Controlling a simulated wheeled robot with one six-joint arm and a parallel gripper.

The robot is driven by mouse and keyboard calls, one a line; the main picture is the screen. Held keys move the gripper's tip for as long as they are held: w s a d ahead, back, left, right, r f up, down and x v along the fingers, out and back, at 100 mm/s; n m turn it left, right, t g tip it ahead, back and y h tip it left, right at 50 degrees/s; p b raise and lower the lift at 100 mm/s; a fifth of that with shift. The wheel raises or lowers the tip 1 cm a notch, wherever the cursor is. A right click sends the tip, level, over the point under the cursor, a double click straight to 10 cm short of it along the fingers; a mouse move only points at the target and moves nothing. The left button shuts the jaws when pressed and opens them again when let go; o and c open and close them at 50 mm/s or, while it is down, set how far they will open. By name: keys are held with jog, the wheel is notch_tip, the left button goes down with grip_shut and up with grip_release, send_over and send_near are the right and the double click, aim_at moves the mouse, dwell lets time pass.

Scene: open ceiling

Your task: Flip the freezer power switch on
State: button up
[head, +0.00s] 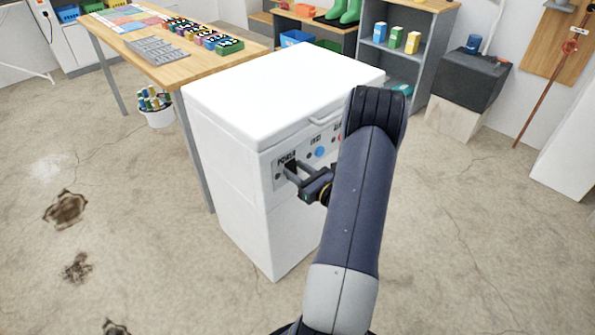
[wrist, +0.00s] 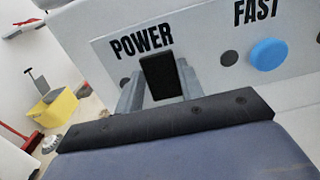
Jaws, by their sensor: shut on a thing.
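The white chest freezer (head: 225,150) stands in the middle of the head view with its lid closed. Its control panel is on the front face near the top. The black power switch (wrist: 160,76) sits under the word POWER in the wrist view. My gripper (head: 289,170) is at the panel, its two grey fingers on either side of the switch. In the wrist view my gripper (wrist: 158,85) is shut on the switch. I cannot tell which way the switch is set.
A blue round button (wrist: 269,54) marked FAST is right of the switch, with a dark dot beside it. A wooden table (head: 190,65) stands behind the freezer at left, holding several small items. Shelves (head: 395,60) stand behind. Floor at left is mostly open.

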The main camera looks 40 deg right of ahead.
jog(key=shift+f+t+b, duration=0.5)
jog(key=shift+t+b, duration=0.1)
jog(key=shift+b, duration=1.1)
jog(key=shift+c, duration=0.4)
jog(key=t+b, duration=0.1)
jog(key=b, duration=0.1)
jog(key=t+b, duration=0.1)
jog(key=b, duration=0.1)
jog(key=shift+f+y, duration=0.25)
jog(key=shift+y, duration=0.05)
jog(key=shift+s+r+t+b, duration=0.1)
jog(key=shift+t+b, duration=0.4)
jog(key=shift+b, duration=0.15)
jog(key=shift+r, duration=0.1)
jog(key=o, duration=1)
jog(key=p+v, duration=0.1)
jog(key=v, duration=0.9)
jog(key=shift+s, duration=0.4)
